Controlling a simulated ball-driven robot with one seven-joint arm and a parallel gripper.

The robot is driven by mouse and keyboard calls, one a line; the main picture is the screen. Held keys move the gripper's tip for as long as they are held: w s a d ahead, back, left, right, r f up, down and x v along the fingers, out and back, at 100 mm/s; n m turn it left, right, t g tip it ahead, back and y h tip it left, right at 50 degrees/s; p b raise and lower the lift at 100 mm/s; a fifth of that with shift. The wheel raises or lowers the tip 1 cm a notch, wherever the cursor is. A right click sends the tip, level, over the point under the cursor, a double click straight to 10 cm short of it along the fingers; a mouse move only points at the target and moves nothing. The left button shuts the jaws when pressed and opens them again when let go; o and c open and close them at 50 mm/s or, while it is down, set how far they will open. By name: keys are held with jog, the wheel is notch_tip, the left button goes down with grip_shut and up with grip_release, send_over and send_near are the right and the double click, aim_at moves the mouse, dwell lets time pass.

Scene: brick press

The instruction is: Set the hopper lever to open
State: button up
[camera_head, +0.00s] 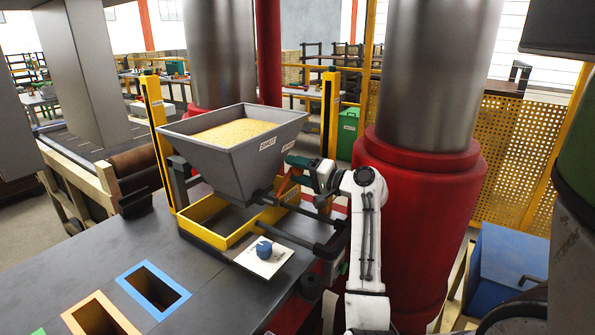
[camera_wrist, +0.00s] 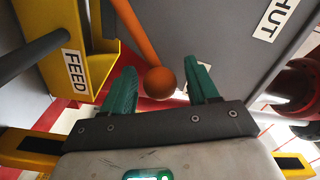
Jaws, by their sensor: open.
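The hopper lever (camera_wrist: 138,35) shows in the wrist view as an orange rod ending in a round orange knob (camera_wrist: 160,81). The knob lies between the two green fingers of my gripper (camera_wrist: 163,88), with gaps at both sides. In the head view my gripper (camera_head: 299,171) is at the hopper's right front side, and a short orange part of the lever (camera_head: 282,186) shows beside it. The grey hopper (camera_head: 222,160) holds yellow grain-like material. Its SHUT label (camera_head: 268,143) is above the lever. Another small label is partly hidden by my gripper.
A yellow frame (camera_head: 207,236) sits under the hopper, and its FEED label (camera_wrist: 75,72) shows in the wrist view. Dark bars run near my arm. A white plate (camera_head: 248,263) with a blue knob (camera_head: 264,250) lies in front. A red-based column (camera_head: 420,190) stands close to the right.

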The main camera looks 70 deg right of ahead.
jog(key=b+v, duration=0.2)
jog(key=v, duration=0.8)
jog(key=shift+s, duration=0.35)
jog(key=shift+a+f, duration=0.1)
